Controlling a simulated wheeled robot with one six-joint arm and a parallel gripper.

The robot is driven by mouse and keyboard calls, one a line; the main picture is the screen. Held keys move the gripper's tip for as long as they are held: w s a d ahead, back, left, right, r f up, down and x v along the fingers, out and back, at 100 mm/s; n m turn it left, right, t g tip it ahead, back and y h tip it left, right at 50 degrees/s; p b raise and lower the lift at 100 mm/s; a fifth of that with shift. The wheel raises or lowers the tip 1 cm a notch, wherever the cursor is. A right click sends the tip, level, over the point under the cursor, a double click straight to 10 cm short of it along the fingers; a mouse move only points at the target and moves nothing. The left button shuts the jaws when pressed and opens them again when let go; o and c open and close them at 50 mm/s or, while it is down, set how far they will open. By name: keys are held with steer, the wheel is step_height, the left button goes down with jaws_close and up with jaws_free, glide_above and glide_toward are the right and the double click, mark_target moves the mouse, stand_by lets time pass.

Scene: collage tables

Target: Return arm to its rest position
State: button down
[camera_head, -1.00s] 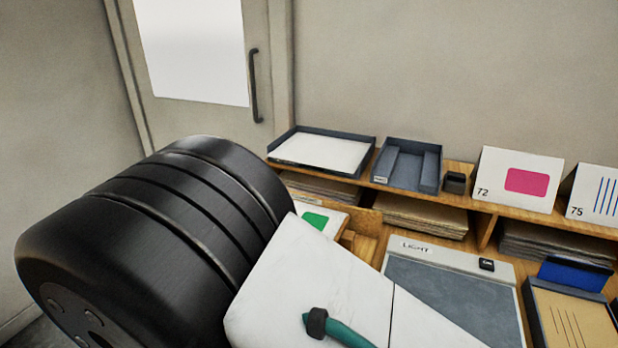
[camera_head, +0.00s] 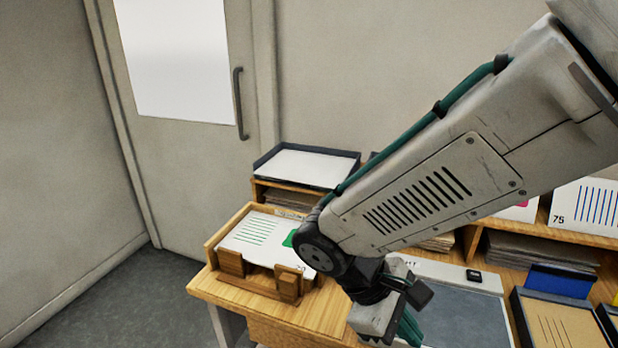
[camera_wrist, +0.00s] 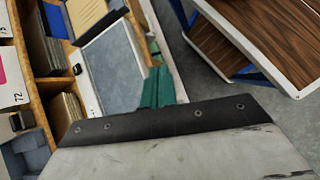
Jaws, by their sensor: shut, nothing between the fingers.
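My arm crosses the head view from the upper right down to the middle, and my wrist hangs over the table (camera_head: 235,300). My gripper (camera_head: 410,328) points down at the bottom of the head view, beside the grey light panel (camera_head: 460,315). Its teal fingers (camera_wrist: 157,88) are together and hold nothing in the wrist view. The light panel (camera_wrist: 115,70) lies beyond them in that view. My arm hides part of the shelf and the table behind it.
A wooden holder (camera_head: 222,262) with a white, green-marked card (camera_head: 245,236) stands at the table's left end. A paper tray (camera_head: 262,160) sits on the shelf behind. Card 75 (camera_head: 570,222) and a blue-topped board (camera_head: 560,280) are at right. Floor (camera_head: 130,290) is clear at left.

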steer(key=s+d+r+m+t+y, duration=0.1)
steer(key=s+d+r+m+y, duration=0.2)
steer(key=d+r+m, duration=0.2)
steer(key=s+d+r+m+t+y, duration=0.2)
steer(key=d+r+m+y, duration=0.2)
steer(key=d+r+m, duration=0.1)
steer(key=shift+s+d+r+m, duration=0.4)
steer(key=shift+d+r, duration=0.05)
steer(key=shift+d, duration=0.35)
